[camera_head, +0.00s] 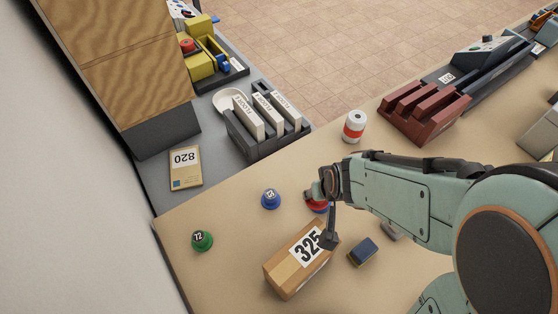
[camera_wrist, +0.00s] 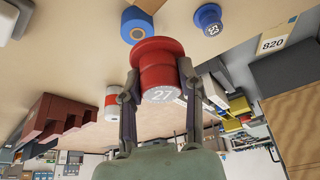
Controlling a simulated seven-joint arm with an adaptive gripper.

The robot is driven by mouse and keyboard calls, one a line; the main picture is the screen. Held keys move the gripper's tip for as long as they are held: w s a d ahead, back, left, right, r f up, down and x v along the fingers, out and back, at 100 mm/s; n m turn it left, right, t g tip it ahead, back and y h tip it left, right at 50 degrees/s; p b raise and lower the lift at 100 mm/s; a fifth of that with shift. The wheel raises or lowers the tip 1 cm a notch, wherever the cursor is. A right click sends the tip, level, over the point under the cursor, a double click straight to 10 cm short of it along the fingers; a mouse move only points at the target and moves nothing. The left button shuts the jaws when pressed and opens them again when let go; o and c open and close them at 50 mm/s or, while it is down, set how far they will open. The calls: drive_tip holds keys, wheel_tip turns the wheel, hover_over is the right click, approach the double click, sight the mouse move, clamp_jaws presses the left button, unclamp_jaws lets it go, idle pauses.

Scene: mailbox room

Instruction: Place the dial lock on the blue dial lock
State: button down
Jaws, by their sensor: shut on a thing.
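My gripper (camera_head: 318,200) is shut on a red dial lock (camera_wrist: 158,66) marked 27. In the wrist view its two fingers (camera_wrist: 155,92) clasp the lock from both sides. In the head view the red lock (camera_head: 316,204) is partly hidden by my gripper. The blue dial lock (camera_head: 270,199) stands upright on the table, left of my gripper and apart from it. It also shows in the wrist view (camera_wrist: 208,18), with a number that looks like 23.
A green dial lock (camera_head: 202,240) marked 72 stands at the left. A box (camera_head: 290,268) marked 325 and a dark blue block (camera_head: 363,250) lie in front. A red-and-white can (camera_head: 354,127), a dark red rack (camera_head: 425,108) and a grey file holder (camera_head: 262,130) stand behind.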

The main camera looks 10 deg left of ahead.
drive_tip(key=s+a+r+n+g+y, duration=0.35)
drive_tip(key=s+n, duration=0.35)
drive_tip(key=n, duration=0.3)
hover_over(267, 192)
drive_tip(key=d, duration=0.1)
drive_tip(key=shift+t+h, duration=0.35)
drive_tip(key=f, duration=0.6)
drive_tip(key=s+f, duration=0.1)
drive_tip(key=f, duration=0.2)
drive_tip(key=shift+d+f, duration=0.2)
drive_tip(key=shift+f, duration=0.2)
drive_tip(key=shift+w+a+f, duration=0.1)
drive_tip(key=shift+w+f, duration=0.1)
drive_tip(key=shift+f, duration=0.75)
drive_tip(key=shift+w+a+f, duration=0.1)
drive_tip(key=shift+w+f, duration=0.05)
drive_tip(key=shift+f, duration=0.8)
drive_tip(key=shift+f, duration=0.1)
drive_tip(key=c, duration=0.7)
unclamp_jaws()
drive_tip(key=v, duration=1.2)
